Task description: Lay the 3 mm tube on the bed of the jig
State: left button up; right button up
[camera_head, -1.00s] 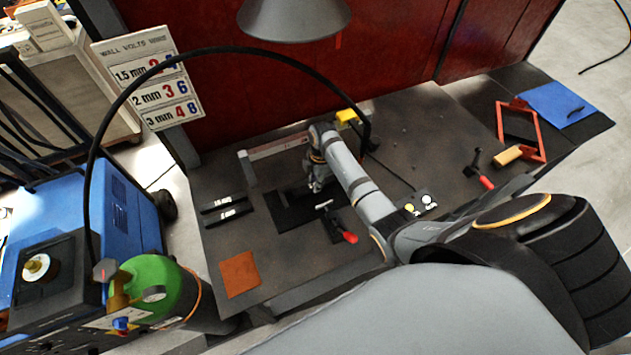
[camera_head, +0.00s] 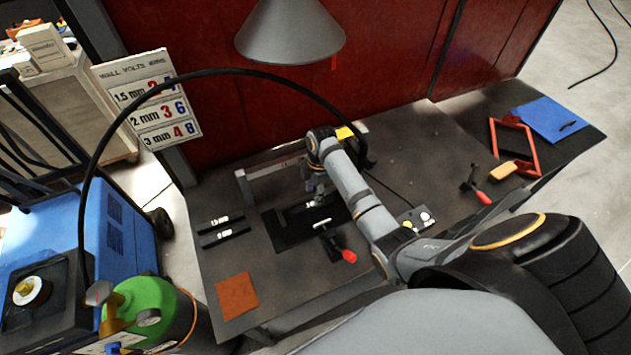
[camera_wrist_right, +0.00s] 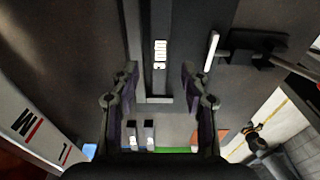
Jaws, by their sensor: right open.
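The 3 mm tube is a dark bar (camera_wrist_right: 160,80) with a white label. It lies along the black bed of the jig (camera_head: 285,239), and in the head view its label (camera_head: 312,204) shows just below my right gripper. My right gripper (camera_head: 315,186) is over the bed. In the right wrist view its fingers (camera_wrist_right: 159,84) are spread on either side of the tube with gaps between, so it is open and apart from the tube. The far part of the tube is partly hidden by the gripper in the head view. My left gripper is out of view.
A red-handled clamp (camera_head: 335,244) stands at the jig's near side. Two labelled dark tubes (camera_head: 220,228) lie left of the jig. A brown square (camera_head: 237,295) lies at the front left. A steel rail (camera_head: 270,172) is behind. A black cable arches over the bench.

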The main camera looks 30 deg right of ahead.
notch_tip(320, 180, up, 8)
jog(key=b, duration=0.1)
jog(key=shift+d, duration=0.4)
